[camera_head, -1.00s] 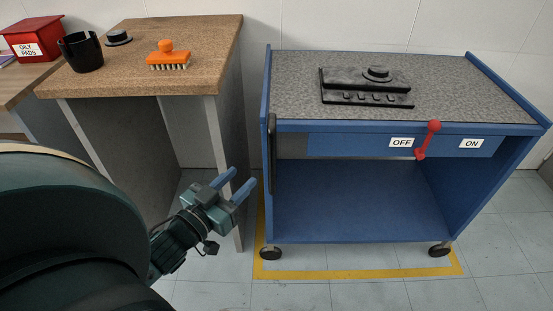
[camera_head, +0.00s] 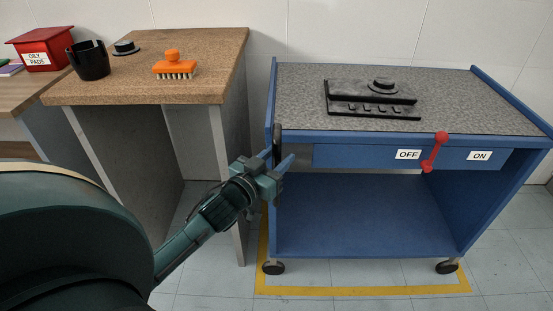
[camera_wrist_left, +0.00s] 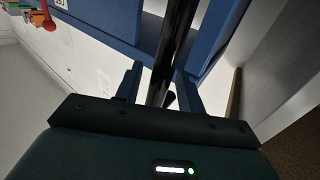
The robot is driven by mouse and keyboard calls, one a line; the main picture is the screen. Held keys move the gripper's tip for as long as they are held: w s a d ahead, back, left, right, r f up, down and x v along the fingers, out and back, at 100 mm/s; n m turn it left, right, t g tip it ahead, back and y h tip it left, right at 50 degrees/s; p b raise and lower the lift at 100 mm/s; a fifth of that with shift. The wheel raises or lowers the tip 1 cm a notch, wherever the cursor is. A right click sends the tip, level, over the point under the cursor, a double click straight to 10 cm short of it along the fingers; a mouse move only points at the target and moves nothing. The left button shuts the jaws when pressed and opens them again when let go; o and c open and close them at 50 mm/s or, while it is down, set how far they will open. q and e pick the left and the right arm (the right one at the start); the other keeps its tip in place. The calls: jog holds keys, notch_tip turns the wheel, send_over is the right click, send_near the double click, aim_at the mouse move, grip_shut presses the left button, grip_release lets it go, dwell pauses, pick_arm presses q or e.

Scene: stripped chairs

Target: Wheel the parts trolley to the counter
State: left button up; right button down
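The blue parts trolley (camera_head: 365,215) with a grey speckled top stands to the right of the wood-topped counter (camera_head: 215,75), a gap between them. A black upright handle bar (camera_head: 277,143) is on the trolley's left end. My left gripper (camera_head: 284,160) is at this handle. In the left wrist view, the left gripper (camera_wrist_left: 158,88) is open, with the black handle bar (camera_wrist_left: 170,55) between its two fingers. Gaps show beside the bar; I cannot tell if either finger touches it. My right gripper is not in view.
A red lever (camera_head: 434,152) sits between OFF and ON labels on the trolley front. A black part (camera_head: 370,100) lies on its top. Yellow tape (camera_head: 365,291) marks the floor around it. The counter holds an orange brush (camera_head: 173,67) and a black cup (camera_head: 90,62).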

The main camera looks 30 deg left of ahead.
pick_arm(q)
jog(key=shift+c, duration=0.3)
grip_shut()
dwell(0.3)
